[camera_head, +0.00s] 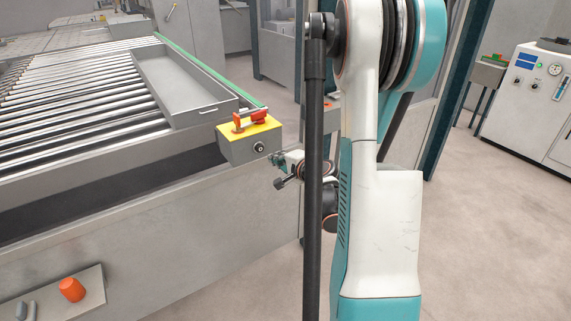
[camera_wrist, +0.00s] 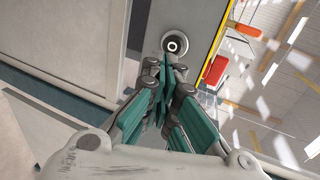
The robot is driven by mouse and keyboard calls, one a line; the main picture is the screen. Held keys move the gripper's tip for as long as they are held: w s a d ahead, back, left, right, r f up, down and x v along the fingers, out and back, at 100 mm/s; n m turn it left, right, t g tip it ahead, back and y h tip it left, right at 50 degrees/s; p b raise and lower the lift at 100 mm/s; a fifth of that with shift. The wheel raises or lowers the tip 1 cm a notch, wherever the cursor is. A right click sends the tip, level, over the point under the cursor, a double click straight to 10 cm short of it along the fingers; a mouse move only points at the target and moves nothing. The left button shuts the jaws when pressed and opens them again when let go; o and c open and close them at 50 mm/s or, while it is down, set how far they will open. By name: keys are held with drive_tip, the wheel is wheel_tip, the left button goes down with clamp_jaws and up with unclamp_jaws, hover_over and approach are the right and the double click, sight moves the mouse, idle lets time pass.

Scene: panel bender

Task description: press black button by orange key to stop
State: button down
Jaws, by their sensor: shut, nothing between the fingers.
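A grey control box (camera_head: 240,147) with a yellow top sits at the corner of the roller table. My gripper (camera_head: 277,160) is in front of the box, just right of and below the button. In the wrist view the teal fingers (camera_wrist: 171,70) are shut and empty, their tips just below the button. I see no clear contact. An orange-red part (camera_wrist: 216,70) shows to the right.
The roller table (camera_head: 60,100) holds a shallow grey tray (camera_head: 185,88) behind the box. A lower panel (camera_head: 50,295) at the front left carries an orange knob (camera_head: 72,290). A white cabinet (camera_head: 540,95) with gauges stands at the far right. Floor is clear between.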

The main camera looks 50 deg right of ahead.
sight(264, 147)
drive_tip(key=shift+r+b+x, duration=0.15)
drive_tip(key=shift+b+x, duration=0.05)
drive_tip(key=shift+x, duration=0.75)
drive_tip(key=shift+r+b+x, duration=0.15)
drive_tip(key=shift+r+x, duration=0.05)
drive_tip(key=shift+x, duration=0.75)
drive_tip(key=shift+r+b+x, duration=0.15)
drive_tip(key=shift+b+x, duration=0.05)
drive_tip(key=shift+x, duration=0.75)
drive_tip(key=shift+w, duration=0.2)
drive_tip(key=shift+w+d, duration=0.2)
drive_tip(key=shift+w, duration=0.55)
drive_tip(key=shift+r, duration=0.1)
